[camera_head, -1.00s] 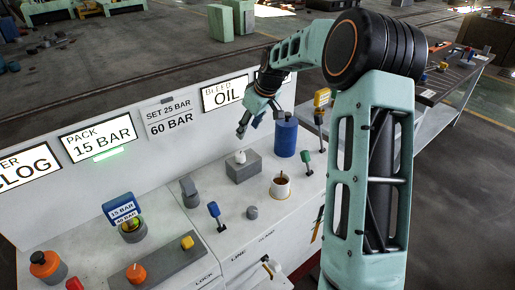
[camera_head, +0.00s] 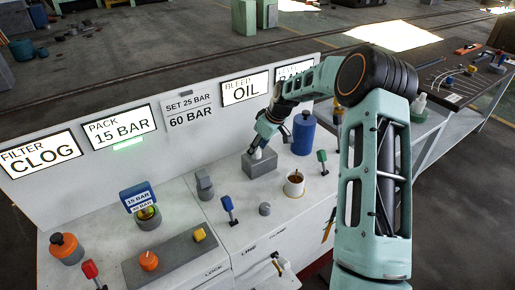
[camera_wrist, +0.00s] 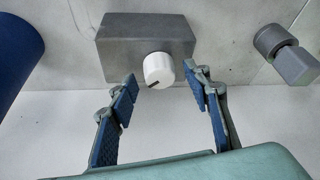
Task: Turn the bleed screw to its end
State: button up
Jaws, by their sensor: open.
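The bleed screw appears to be the white round knob (camera_head: 257,154) on a grey block (camera_head: 264,167), below the sign reading BLEED OIL (camera_head: 245,87). In the wrist view the white knob (camera_wrist: 158,70) shows a short dark mark on its lower rim and stands at the front of the grey block (camera_wrist: 120,38). My gripper (camera_head: 258,145) is right at the knob, partly covering it. In the wrist view my gripper (camera_wrist: 162,84) is open, with one blue-padded finger on each side of the knob and visible gaps between. Whether the fingertips reach fully around it, I cannot tell.
A blue cylinder (camera_head: 303,134) stands right of the block, and a grey lever piece (camera_head: 204,185) left of it. The panel wall (camera_head: 198,133) is behind.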

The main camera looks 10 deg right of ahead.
jog(key=shift+f, duration=0.15)
jog(key=shift+c, duration=0.4)
jog(key=c, duration=1.1)
